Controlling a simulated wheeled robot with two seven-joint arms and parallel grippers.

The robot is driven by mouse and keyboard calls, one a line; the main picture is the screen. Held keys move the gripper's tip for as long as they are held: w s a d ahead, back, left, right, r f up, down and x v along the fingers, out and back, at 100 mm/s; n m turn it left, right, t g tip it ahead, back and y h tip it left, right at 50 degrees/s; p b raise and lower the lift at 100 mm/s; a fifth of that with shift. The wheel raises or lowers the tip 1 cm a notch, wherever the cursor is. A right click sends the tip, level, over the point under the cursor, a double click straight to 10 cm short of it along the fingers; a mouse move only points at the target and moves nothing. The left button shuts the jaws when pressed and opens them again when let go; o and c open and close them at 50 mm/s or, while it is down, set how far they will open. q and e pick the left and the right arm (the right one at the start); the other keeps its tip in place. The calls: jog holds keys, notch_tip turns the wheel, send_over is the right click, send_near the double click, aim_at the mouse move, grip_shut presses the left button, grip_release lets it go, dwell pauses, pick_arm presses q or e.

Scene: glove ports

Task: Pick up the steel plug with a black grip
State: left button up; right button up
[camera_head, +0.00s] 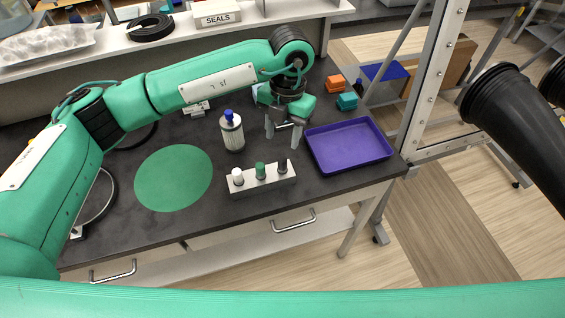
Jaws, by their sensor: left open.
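A light rack (262,184) stands near the front edge of the dark bench and holds three plugs in a row. The plug with a black grip (283,163) is at its right end. A plug with a green grip (260,170) is in the middle, and one with a white grip (237,176) is at the left end. My left gripper (282,143) is open and empty, pointing down, and appears just above and behind the black-gripped plug. Its height over the plug is hard to judge. My right gripper is out of view.
A purple tray (318,154) lies right of the rack. A white canister with a blue knob (232,134) stands behind it. A green round mat (173,185) lies left. Orange (336,83) and teal (347,101) blocks sit at the back right.

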pick_arm(q)
jog(key=p, duration=0.1)
send_over(283, 159)
notch_tip(283, 159, down, 4)
jog(key=shift+s+a+f, duration=0.15)
jog(key=shift+f, duration=0.05)
notch_tip(283, 159, down, 4)
jog(key=p, duration=0.3)
jog(key=shift+f, duration=0.7)
grip_shut()
